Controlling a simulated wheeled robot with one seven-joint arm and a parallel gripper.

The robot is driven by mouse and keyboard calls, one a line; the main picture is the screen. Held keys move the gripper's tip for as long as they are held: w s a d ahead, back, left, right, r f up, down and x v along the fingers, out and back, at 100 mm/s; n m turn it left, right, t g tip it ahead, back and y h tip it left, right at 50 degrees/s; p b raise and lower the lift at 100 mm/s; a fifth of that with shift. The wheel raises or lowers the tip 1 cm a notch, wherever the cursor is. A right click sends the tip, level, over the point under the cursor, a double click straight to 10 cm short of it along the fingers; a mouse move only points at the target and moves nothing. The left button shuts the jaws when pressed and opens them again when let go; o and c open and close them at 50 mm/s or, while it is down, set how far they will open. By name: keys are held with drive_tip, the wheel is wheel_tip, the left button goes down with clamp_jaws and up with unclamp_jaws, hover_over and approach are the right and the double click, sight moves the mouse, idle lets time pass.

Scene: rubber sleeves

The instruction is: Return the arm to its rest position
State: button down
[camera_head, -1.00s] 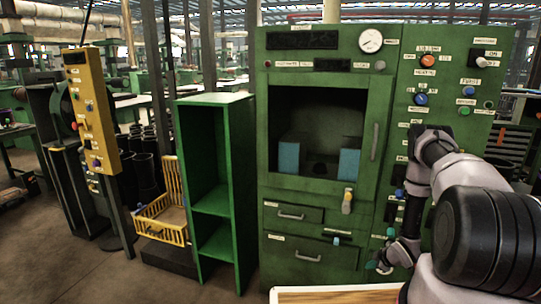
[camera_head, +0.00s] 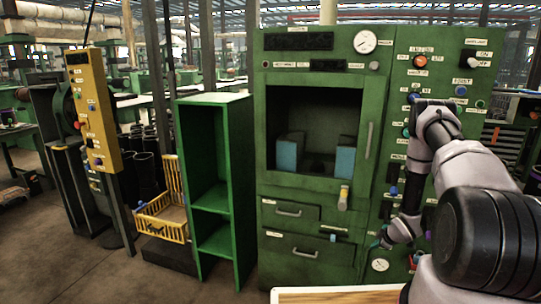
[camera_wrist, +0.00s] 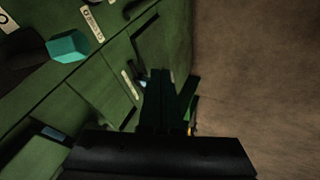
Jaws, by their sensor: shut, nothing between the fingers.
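My arm (camera_head: 447,150) stands at the right in the head view, bent with the elbow raised and the forearm hanging down. My gripper (camera_head: 380,241) is at its lower end, in front of the lower right part of the green machine (camera_head: 384,130). In the wrist view my gripper (camera_wrist: 160,75) shows as dark, close-set fingers above a black housing. It is shut and holds nothing. The machine's panel and drawer fronts lie to its left there, and the floor lies to its right.
The machine's control panel (camera_head: 450,62) with knobs and labels is right behind my arm. The open chamber holds two blue blocks (camera_head: 287,155) (camera_head: 345,161). A green shelf (camera_head: 213,180), a yellow crate (camera_head: 163,220) and a yellow control post (camera_head: 92,110) stand left.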

drive_tip(key=w+r+m+h, duration=0.1)
drive_tip(key=w+r+m, duration=0.15)
drive_tip(key=r, duration=1.45)
drive_tip(key=w+r+m+h, duration=0.2)
drive_tip(key=r+m, duration=0.2)
drive_tip(key=r, duration=1.2)
drive_tip(key=s+a+r+m, duration=0.25)
drive_tip(key=s+r, duration=0.25)
drive_tip(key=r, duration=0.5)
drive_tip(key=s+a+r+m, duration=0.2)
drive_tip(key=s+a+r, duration=0.25)
drive_tip(key=r, duration=0.45)
drive_tip(key=s+a+r+m+y, duration=0.1)
drive_tip(key=s+a+r, duration=0.3)
drive_tip(key=s, duration=0.5)
drive_tip(key=s+a+r+m+y, duration=0.1)
drive_tip(key=s+a+r+m, duration=0.1)
drive_tip(key=s, duration=0.7)
drive_tip(key=s+a+r+m+y, duration=0.1)
drive_tip(key=s+a+r+m, duration=0.1)
drive_tip(key=s+a+r, duration=0.3)
drive_tip(key=s, duration=0.4)
drive_tip(key=shift+s+a+r+y, duration=0.3)
drive_tip(key=shift+a+r, duration=0.05)
drive_tip(key=shift+r, duration=0.05)
